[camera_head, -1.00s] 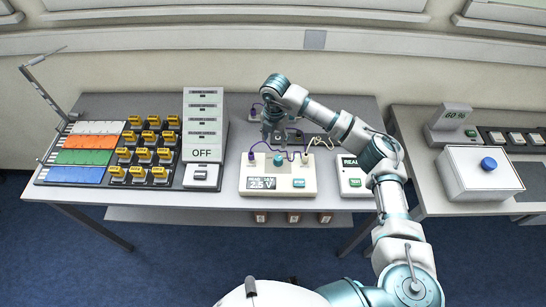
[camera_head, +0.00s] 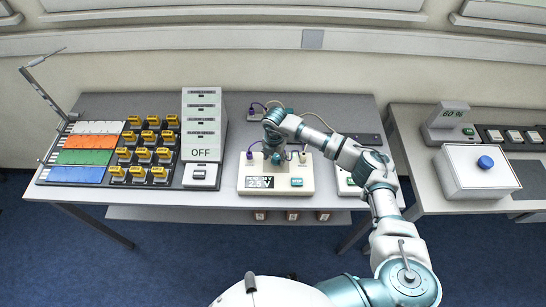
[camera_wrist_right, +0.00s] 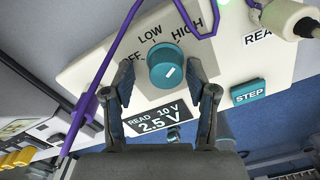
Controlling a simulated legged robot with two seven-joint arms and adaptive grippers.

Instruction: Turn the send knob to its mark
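The teal knob (camera_wrist_right: 166,62) sits on a cream box (camera_head: 250,185). In the right wrist view, the labels LOW, HIGH and a partly hidden one, likely OFF, are printed around it. A short slanted white line is on its face; I cannot tell which label it points at. No "send" lettering is readable. The box's display (camera_wrist_right: 157,118) reads "READ 10 V" and "2.5 V". My right gripper (camera_wrist_right: 161,66) is open, with one finger on either side of the knob; contact is unclear. In the head view my right gripper (camera_head: 274,155) is over the box. My left gripper is out of view.
A teal STEP button (camera_wrist_right: 248,91) is right of the knob. A purple cable (camera_wrist_right: 118,55) runs close by the left finger. A second box (camera_head: 346,183) stands to the right, partly behind my arm. An OFF panel (camera_head: 205,135) stands to the left.

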